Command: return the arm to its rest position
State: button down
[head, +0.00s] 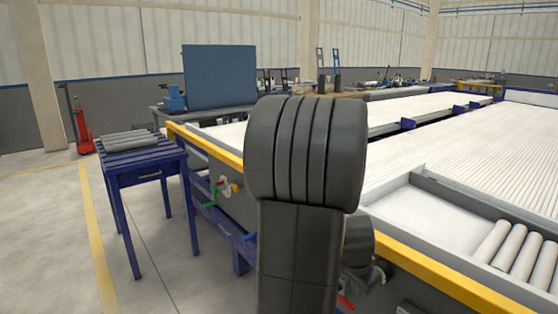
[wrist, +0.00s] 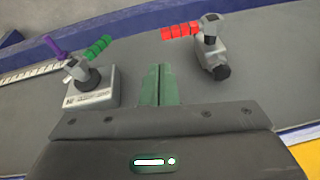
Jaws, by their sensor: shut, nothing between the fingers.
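My arm stands upright in the middle of the head view, and its dark links cover part of the long machine behind it. My gripper (wrist: 158,70) shows in the wrist view, with its two green fingers shut together and nothing between them. The gripper faces a grey panel (wrist: 135,35) with valves. A valve with a red handle (wrist: 180,32) is right of the fingers, and one with a green handle (wrist: 97,48) is left of them. The fingers appear apart from both valves. The gripper is not clearly visible in the head view.
A blue table (head: 150,166) at the left bears several grey pipes (head: 130,140). The long machine has a yellow edge (head: 420,262) and a tray with several pale pipes (head: 510,245) at the right. A red pallet jack (head: 82,130) stands further back. The left floor is largely clear.

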aim_at(352, 305)
jog(key=f+b, duration=0.1)
jog(key=f, duration=0.1)
jog(key=w+f+b, duration=0.1)
jog(key=f, duration=0.1)
jog(key=w+f+b, duration=0.1)
jog(key=f, duration=0.1)
jog(key=shift+a+f+b, duration=0.2)
jog(key=shift+f+b, duration=0.15)
jog(key=shift+b, duration=0.05)
jog(key=w+a+r+g+p, duration=0.1)
jog(key=p, duration=0.2)
jog(key=w+a+r+g+h+p, duration=0.1)
jog(key=w+r+p, duration=0.1)
jog(key=p, duration=0.2)
jog(key=w+a+r+g+h+p, duration=0.1)
jog(key=p, duration=0.2)
jog(key=shift+w+a+r+n, duration=0.2)
jog(key=shift+w+a+n, duration=0.05)
jog(key=shift+w+n, duration=0.05)
jog(key=shift+h, duration=0.3)
jog(key=shift+a+g, duration=0.1)
jog(key=shift+g, duration=0.2)
jog(key=shift+f, duration=0.1)
